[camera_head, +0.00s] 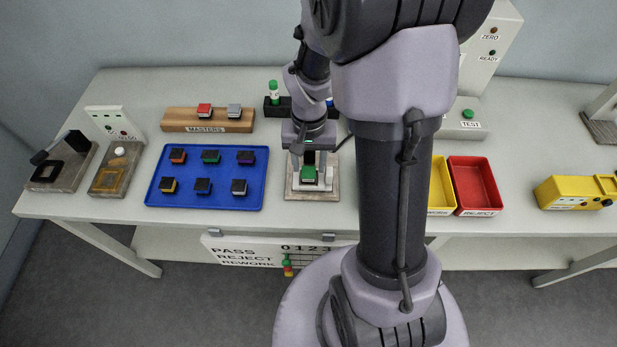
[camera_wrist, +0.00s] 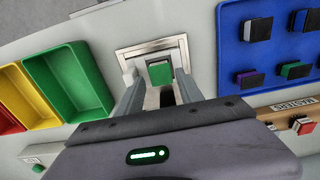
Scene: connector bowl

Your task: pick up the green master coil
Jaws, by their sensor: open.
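The green coil (camera_head: 309,174) sits in the grey metal fixture (camera_head: 290,193) at the table's middle, under my arm. Its green top also shows in the wrist view (camera_wrist: 160,73). My gripper (camera_wrist: 158,88) is open, with one finger on each side of the coil. In the head view, my gripper (camera_head: 309,156) is right above the fixture and partly hides it. Whether the fingers touch the coil cannot be told. The wooden masters stand (camera_head: 174,119) holds a red block (camera_head: 204,111) and a grey block (camera_head: 234,111).
A blue tray (camera_head: 207,201) with several dark coils, one green-topped (camera_head: 210,157), lies left of the fixture. A yellow bin (camera_head: 440,190) and a red bin (camera_head: 475,186) stand to the right. A dark rack with a green-capped bottle (camera_head: 273,92) is behind.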

